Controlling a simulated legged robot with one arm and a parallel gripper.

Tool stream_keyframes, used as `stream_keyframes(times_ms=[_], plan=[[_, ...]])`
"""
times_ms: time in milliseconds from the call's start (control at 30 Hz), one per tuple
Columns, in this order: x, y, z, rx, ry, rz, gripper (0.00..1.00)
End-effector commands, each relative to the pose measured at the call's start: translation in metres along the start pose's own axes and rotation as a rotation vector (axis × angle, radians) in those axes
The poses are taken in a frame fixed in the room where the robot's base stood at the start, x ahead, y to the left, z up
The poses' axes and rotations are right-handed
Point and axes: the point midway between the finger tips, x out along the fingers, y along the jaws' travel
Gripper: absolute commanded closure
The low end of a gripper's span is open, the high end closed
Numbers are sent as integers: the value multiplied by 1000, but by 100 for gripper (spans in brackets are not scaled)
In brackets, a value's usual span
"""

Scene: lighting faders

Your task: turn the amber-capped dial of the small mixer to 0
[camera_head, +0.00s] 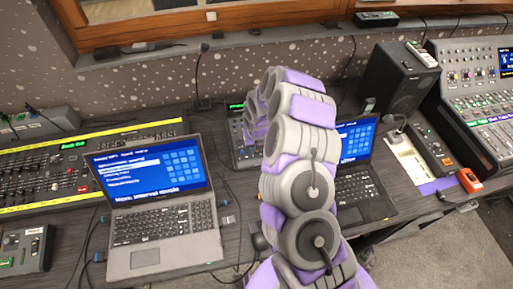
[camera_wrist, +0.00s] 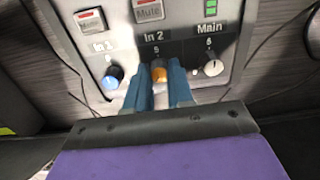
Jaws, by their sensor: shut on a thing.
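The small mixer (camera_wrist: 200,45) fills the top of the wrist view, with columns labelled In 2 and Main and another at left. Its amber-capped dial (camera_wrist: 158,72) is under In 2. My gripper (camera_wrist: 159,80) has its two blue fingers on either side of this dial, shut on it. The fingers hide the sides of the dial, and I cannot tell its setting. A blue-capped dial (camera_wrist: 113,77) is to the left and a white-capped dial (camera_wrist: 213,67) to the right. In the head view the mixer (camera_head: 237,122) is partly hidden behind my arm.
In the head view, a laptop (camera_head: 155,195) stands left of my arm and a second laptop (camera_head: 365,185) right of it. A black speaker (camera_head: 398,85) and a large console (camera_head: 480,90) are farther right. Cables run over the desk around the mixer.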

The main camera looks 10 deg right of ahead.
Motion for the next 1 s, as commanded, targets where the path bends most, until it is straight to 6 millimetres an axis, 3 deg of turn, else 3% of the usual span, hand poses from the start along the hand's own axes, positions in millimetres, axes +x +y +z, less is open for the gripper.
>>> stream_keyframes(times_ms=[33, 67, 300, 667, 1000], plan=[[-2, 0, 5, 0, -14, 0, 100], [-2, 0, 5, 0, -14, 0, 76], [-2, 0, 2, 0, -8, 0, 53], [-9, 0, 1, 0, -5, 1, 52], [-76, 1, 2, 0, -9, 2, 52]])
